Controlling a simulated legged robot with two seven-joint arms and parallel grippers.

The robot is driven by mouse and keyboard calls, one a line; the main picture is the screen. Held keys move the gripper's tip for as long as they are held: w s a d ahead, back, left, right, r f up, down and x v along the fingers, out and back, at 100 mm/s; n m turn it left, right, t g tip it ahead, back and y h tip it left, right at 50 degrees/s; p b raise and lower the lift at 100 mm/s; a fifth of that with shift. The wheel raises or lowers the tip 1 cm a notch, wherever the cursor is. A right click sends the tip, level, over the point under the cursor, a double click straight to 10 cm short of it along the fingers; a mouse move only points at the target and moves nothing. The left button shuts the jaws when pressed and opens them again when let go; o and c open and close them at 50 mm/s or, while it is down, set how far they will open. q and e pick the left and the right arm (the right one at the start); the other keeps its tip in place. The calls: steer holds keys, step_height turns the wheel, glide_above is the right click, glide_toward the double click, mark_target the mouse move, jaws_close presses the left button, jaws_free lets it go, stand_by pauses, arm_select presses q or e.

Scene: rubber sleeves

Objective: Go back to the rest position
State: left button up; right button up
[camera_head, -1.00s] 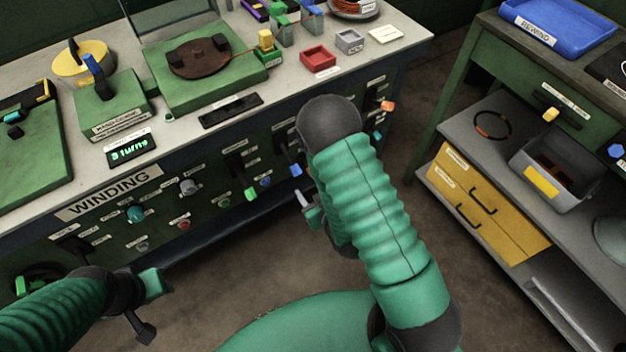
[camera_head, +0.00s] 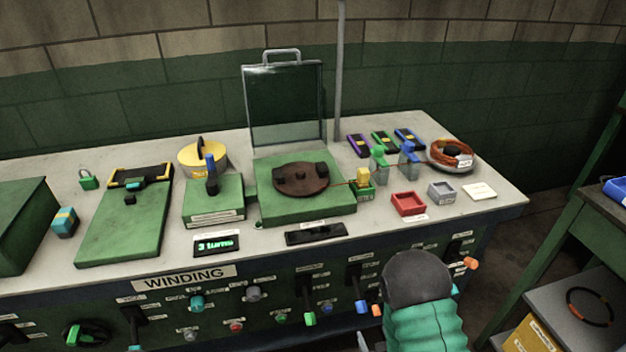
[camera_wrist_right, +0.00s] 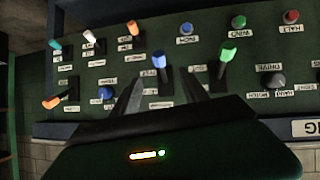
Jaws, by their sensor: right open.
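My right arm, in a green ribbed sleeve (camera_head: 425,327) with a dark rounded joint (camera_head: 418,277), rises at the bottom right of the head view, in front of the winding bench (camera_head: 130,277). Most of its gripper is hidden or cut off there. In the wrist view my right gripper (camera_wrist_right: 165,96) has its two dark fingers apart with nothing held. A blue-tipped lever (camera_wrist_right: 159,60) on the bench panel shows between and beyond the fingers; I cannot tell the gap. A green-tipped lever (camera_wrist_right: 229,54) shows to the right. My left gripper is out of view.
The bench top carries a green winding base with a brown disc (camera_head: 301,179), a raised clear cover (camera_head: 283,105), a red tray (camera_head: 408,204) and a wire coil (camera_head: 452,156). Levers and knobs stick out of its front panel. A shelf unit (camera_head: 575,291) stands at the right.

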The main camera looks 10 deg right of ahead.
steer(key=s+a+r+m+g, duration=0.1)
steer(key=s+a+r+g, duration=0.2)
steer(key=s+r+g, duration=0.7)
step_height(320, 180, up, 14)
steer(key=s+p, duration=0.1)
steer(key=p, duration=1.2)
steer(key=shift+a+r+t+y, duration=0.15)
steer(key=shift+r+t+y, duration=0.1)
steer(key=shift+t+y, duration=0.15)
steer(key=shift+c, duration=0.4)
